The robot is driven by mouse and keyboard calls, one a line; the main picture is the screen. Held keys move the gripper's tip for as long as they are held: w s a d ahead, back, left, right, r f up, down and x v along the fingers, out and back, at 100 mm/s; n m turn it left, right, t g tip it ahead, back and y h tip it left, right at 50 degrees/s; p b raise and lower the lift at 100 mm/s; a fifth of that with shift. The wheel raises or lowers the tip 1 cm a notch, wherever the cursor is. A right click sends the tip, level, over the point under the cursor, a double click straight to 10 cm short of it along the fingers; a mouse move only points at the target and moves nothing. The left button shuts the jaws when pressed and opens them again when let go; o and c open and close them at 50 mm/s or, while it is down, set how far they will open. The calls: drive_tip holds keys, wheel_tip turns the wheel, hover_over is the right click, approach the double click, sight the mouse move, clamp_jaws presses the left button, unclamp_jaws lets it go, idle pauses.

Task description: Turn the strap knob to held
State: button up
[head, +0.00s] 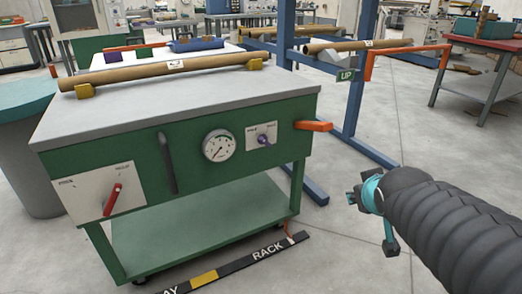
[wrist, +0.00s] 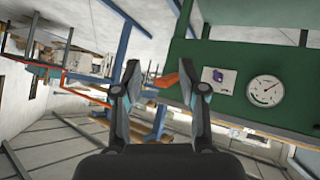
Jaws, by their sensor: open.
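The green cart's front panel carries two controls whose labels are too small to read surely. One is a small purple knob (head: 263,140) on a pale plate right of the gauge; it also shows in the wrist view (wrist: 214,75), just right of the right finger. The other is a red lever (head: 113,199) on a white plate at the panel's left end, tilted up to the right. My gripper (wrist: 160,75) is open and empty. In the head view it is right of the cart, apart from both controls.
A round gauge (head: 219,145) and a black handle (head: 167,163) are on the panel. An orange handle (head: 313,126) juts from its right end, towards my gripper's side. A cardboard tube (head: 160,71) lies on the cart top.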

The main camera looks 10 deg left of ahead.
drive_tip(key=w+a+f+n+t+y+b, duration=0.1)
drive_tip(key=w+a+f+n+t+b, duration=0.15)
drive_tip(key=w, duration=0.65)
drive_tip(key=n+t+y+b, duration=0.3)
drive_tip(key=n+y+b, duration=0.1)
drive_tip(key=n+y, duration=0.55)
approach(266, 142)
drive_tip(key=shift+g, duration=0.25)
drive_tip(key=x, duration=0.9)
drive_tip(key=shift+w+a+r, duration=0.1)
drive_tip(key=shift+w+r, duration=0.1)
drive_tip(key=shift+w, duration=0.05)
drive_tip(key=shift+c, duration=0.3)
clamp_jaws()
